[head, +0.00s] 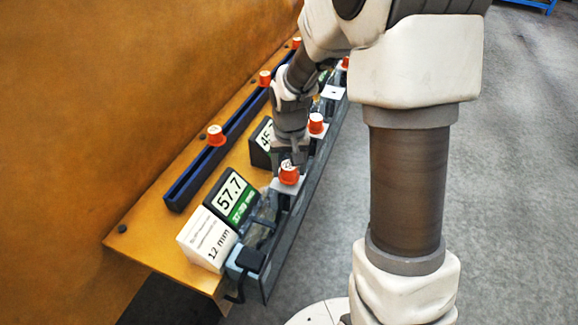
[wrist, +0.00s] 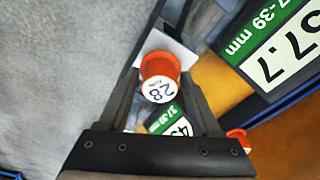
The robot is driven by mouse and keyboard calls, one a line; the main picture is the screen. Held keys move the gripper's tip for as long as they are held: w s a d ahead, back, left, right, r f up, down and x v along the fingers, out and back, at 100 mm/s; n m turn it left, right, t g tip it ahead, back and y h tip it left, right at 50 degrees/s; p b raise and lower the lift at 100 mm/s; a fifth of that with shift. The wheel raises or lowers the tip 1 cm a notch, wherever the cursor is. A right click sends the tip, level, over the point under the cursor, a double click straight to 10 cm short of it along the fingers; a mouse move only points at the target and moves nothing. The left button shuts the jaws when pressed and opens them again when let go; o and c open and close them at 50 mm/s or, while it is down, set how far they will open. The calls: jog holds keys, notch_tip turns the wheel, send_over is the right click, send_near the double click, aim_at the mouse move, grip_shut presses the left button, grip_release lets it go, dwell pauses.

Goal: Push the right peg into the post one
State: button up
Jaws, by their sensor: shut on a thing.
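An orange peg (head: 289,177) with a white top sits at a pale square plate (head: 284,186) near the front end of the long grey fixture. In the wrist view this peg (wrist: 160,67) shows a label that reads 28, and the white plate (wrist: 172,45) is behind it. My gripper (head: 290,162) points down over the peg. In the wrist view my gripper (wrist: 160,75) has one finger on each side of the peg and is shut on it. Which part counts as post one is not marked. How deep the peg sits is hidden.
Another orange peg (head: 316,123) stands farther along the fixture. A dark blue rail (head: 190,180) carries more orange pegs. Grey floor (head: 520,200) lies open on the right.

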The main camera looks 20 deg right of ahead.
aim_at(290, 182)
jog(key=shift+f+b, duration=0.5)
jog(key=shift+f, duration=0.25)
jog(key=o, duration=1.5)
jog(key=shift+r, duration=0.1)
jog(key=shift+c, duration=0.2)
notch_tip(290, 182, up, 17)
jog(key=s+p, duration=0.1)
jog(key=s, duration=0.1)
jog(key=shift+a+r, duration=0.15)
jog(key=shift+a, duration=0.05)
jog(key=s+r+n+t, duration=0.1)
jog(key=s+r+t, duration=0.1)
jog(key=s, duration=0.7)
jog(key=s+r+n+t, duration=0.1)
jog(key=s+t, duration=0.1)
jog(key=s, duration=0.7)
jog(key=shift+s+d+r, duration=0.2)
jog(key=shift+r, duration=0.2)
